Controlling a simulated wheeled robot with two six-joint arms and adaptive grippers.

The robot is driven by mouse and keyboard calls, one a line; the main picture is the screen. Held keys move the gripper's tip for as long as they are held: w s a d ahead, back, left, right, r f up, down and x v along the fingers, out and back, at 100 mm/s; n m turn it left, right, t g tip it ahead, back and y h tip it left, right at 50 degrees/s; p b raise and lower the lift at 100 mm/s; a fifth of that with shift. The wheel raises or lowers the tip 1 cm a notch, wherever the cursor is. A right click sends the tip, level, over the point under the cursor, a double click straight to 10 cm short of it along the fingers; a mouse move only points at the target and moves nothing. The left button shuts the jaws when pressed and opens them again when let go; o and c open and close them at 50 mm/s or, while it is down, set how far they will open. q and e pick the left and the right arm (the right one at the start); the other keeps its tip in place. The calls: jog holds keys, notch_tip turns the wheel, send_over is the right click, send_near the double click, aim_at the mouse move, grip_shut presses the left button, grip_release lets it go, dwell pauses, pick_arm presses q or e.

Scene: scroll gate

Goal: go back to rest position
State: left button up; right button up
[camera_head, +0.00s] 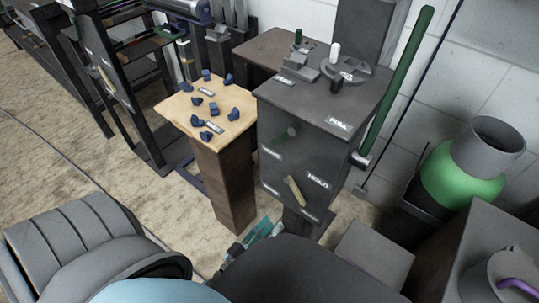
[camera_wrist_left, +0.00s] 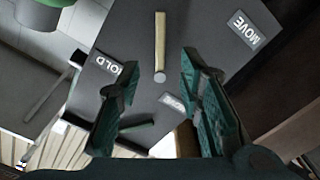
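My left gripper (camera_head: 250,240) shows only in part at the bottom centre of the head view, with teal fingers low in front of the dark cabinet (camera_head: 305,140). In the left wrist view its two teal fingers (camera_wrist_left: 152,85) are spread apart with nothing between them. Beyond the fingers is the cabinet face with a pale wooden handle (camera_wrist_left: 160,45), apart from the fingers. The handle also shows in the head view (camera_head: 297,191). A dark green handle (camera_wrist_left: 136,126) shows lower, between the fingers. My right gripper is in no view.
A wooden-topped stand (camera_head: 182,108) with several blue pieces stands left of the cabinet. A green lever (camera_head: 397,85) rises at the cabinet's right. A green round vessel (camera_head: 450,178) stands further right. Open floor (camera_head: 60,165) lies to the left.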

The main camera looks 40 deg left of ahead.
pick_arm(q)
jog(key=shift+s, duration=0.1)
dwell(0.4)
